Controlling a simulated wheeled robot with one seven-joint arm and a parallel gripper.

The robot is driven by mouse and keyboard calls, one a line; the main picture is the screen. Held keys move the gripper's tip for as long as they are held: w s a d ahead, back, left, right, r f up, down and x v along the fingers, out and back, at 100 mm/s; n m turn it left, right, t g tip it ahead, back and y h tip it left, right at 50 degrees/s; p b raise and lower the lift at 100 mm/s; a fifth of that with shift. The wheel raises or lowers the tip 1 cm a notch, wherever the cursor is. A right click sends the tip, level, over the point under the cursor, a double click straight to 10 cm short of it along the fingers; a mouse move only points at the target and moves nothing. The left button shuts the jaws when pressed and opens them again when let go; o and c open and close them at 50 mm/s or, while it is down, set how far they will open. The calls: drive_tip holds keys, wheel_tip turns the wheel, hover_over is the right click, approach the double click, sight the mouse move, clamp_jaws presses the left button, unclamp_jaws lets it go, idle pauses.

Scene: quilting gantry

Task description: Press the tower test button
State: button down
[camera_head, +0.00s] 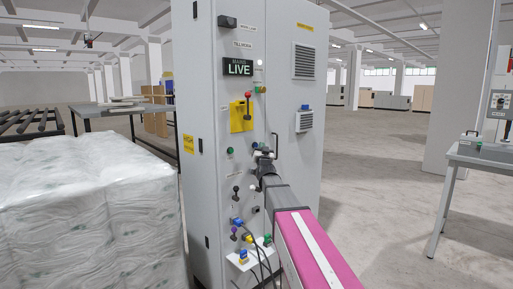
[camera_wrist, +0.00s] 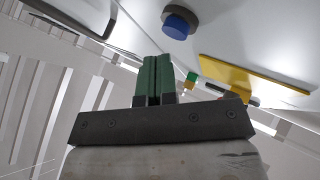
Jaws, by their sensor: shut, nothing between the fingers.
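The grey control cabinet (camera_head: 211,200) stands in front of me with several buttons, levers and labels on its face. The labels are too small to tell which button is the tower test button. A blue button (camera_wrist: 178,24) on a dark round collar shows close up in the wrist view, beyond and slightly right of my fingertips. My gripper (camera_wrist: 153,58) has green fingers, shut together and empty. In the head view my gripper (camera_head: 262,155) is in front of the middle of the panel, partly hidden by my arm. I cannot tell whether the fingertips touch anything.
A yellow plate (camera_head: 236,117) with a red-topped lever is higher on the panel; it also shows in the wrist view (camera_wrist: 255,76). A black bar handle (camera_head: 276,145) stands out beside my gripper. Cables hang below. Wrapped goods (camera_head: 85,205) stand left; a table (camera_head: 470,158) stands right.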

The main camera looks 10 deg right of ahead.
drive_tip(key=shift+d, duration=0.1)
drive_tip(key=s+d, duration=0.1)
drive_tip(key=s, duration=0.1)
drive_tip(key=s+d, duration=0.1)
drive_tip(key=s, duration=0.1)
drive_tip(key=shift+d, duration=0.4)
idle(0.6)
drive_tip(key=s+f+n+g, duration=0.1)
drive_tip(key=s+f+g, duration=0.3)
drive_tip(key=f, duration=0.6)
drive_tip(key=s+f+g, duration=0.3)
drive_tip(key=f+g, duration=0.1)
drive_tip(key=f, duration=0.5)
drive_tip(key=s+f+n+g, duration=0.1)
drive_tip(key=s+f+g, duration=0.3)
drive_tip(key=f, duration=0.6)
drive_tip(key=s+f+g, duration=0.5)
drive_tip(key=s+f, duration=0.3)
drive_tip(key=s, duration=0.4)
drive_tip(key=s+f+n+g, duration=0.1)
drive_tip(key=s+f+g, duration=0.5)
drive_tip(key=s, duration=0.6)
wheel_tip(320, 180, down, 2)
drive_tip(key=shift+a+f+g+y, duration=0.2)
drive_tip(key=shift+a+g+y, duration=0.1)
drive_tip(key=shift+a+y, duration=0.15)
drive_tip(key=shift+s, duration=0.1)
